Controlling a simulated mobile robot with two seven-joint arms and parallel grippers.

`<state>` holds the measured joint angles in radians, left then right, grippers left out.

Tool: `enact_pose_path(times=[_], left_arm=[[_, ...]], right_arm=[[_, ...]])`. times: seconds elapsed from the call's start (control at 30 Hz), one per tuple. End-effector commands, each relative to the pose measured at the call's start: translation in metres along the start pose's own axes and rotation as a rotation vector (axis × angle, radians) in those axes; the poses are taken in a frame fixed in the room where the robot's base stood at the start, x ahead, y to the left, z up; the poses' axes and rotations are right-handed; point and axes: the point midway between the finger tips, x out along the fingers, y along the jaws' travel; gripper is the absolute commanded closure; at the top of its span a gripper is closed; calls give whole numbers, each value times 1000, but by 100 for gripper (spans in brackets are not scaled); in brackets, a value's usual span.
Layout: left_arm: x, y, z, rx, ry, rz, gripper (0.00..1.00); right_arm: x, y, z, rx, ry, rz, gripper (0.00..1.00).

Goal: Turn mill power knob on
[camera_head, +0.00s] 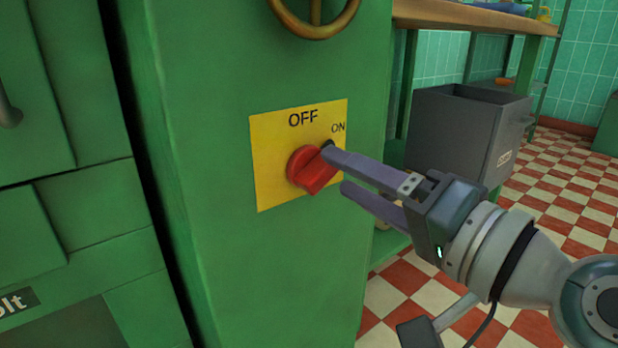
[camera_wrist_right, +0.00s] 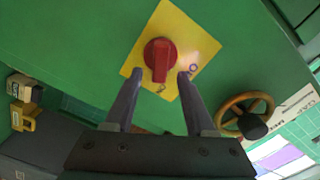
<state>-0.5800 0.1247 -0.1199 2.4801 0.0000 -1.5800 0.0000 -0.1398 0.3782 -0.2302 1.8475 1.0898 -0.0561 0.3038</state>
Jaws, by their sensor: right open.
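The red mill power knob (camera_head: 312,172) sits on a yellow plate (camera_head: 270,135) fixed to a green machine panel. The plate reads OFF at the top and ON at the upper right. My right gripper (camera_head: 336,168) is open, its fingertips close to the knob's right side. In the right wrist view the knob (camera_wrist_right: 160,55) appears centred between and just beyond the two fingertips (camera_wrist_right: 160,74). The knob's raised bar points toward the gripper there, but I cannot tell its setting for certain. Contact is also unclear. My left gripper is not in view.
A brass handwheel (camera_head: 313,15) is mounted on the panel above the plate; it also shows in the right wrist view (camera_wrist_right: 245,113). A grey bin (camera_head: 465,130) stands behind my right gripper, under a wooden-topped table (camera_head: 470,16). The checkered floor (camera_head: 555,180) is open at the right.

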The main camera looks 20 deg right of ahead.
Motion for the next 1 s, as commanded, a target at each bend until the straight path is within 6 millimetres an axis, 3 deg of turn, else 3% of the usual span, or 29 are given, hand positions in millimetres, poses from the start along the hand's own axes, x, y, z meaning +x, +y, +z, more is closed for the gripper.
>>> enact_pose_path(times=[0.2, 0.4, 0.9, 1.0], left_arm=[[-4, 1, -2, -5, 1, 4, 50], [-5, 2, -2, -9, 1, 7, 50], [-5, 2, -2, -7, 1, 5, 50], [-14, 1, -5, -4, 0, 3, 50]], right_arm=[[-44, 1, 1, -3, -6, 5, 45], [-67, 1, 0, -1, -3, 3, 45], [-72, 0, 0, 1, 0, 0, 45], [-72, -10, -2, -7, -11, 1, 45]])
